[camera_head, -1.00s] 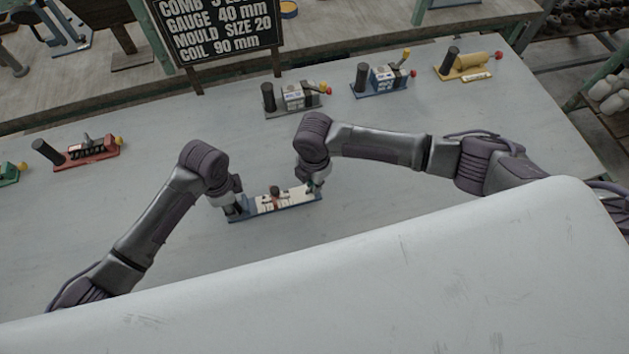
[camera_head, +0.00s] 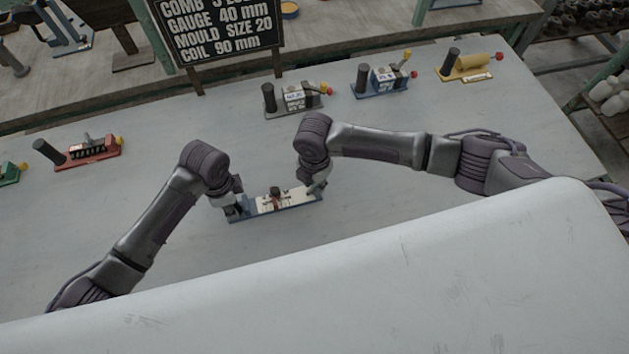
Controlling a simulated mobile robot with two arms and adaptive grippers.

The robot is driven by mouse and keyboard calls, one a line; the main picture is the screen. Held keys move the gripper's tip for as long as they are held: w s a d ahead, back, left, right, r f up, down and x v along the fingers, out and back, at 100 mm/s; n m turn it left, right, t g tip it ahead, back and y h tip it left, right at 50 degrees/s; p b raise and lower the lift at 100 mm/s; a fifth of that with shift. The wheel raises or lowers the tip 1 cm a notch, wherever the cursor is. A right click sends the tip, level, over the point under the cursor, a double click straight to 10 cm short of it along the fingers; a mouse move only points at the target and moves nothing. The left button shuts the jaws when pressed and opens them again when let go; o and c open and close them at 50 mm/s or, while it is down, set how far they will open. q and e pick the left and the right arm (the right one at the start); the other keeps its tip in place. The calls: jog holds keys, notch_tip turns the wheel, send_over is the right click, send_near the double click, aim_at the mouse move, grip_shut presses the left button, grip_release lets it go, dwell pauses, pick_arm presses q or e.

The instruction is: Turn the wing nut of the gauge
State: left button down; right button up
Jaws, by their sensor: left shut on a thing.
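The gauge (camera_head: 290,203) lies in the middle of the table, a low blue base with a white scale strip and a small dark brown piece (camera_head: 275,193) standing at its middle. My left gripper (camera_head: 232,210) is at the left end of the gauge, shut on its upright handle, which it mostly hides. My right gripper (camera_head: 316,189) is at the right end of the gauge, close over it. Its fingers are too small and covered to tell open from shut. I cannot make out the wing nut clearly; the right gripper may hide it.
A sign (camera_head: 222,27) stands behind the table with "GAUGE 40 mm" on it. Along the back are a grey tool (camera_head: 295,98), a blue tool (camera_head: 381,80) and a yellow tool (camera_head: 466,67). A red tool (camera_head: 88,152) is at the left. The table around the gauge is clear.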

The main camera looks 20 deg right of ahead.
aim_at(315, 185)
jog(key=shift+r, duration=0.1)
notch_tip(315, 185, up, 12)
dwell(0.6)
pick_arm(q)
jog(key=c, duration=0.7)
grip_release()
jog(key=shift+r, duration=0.1)
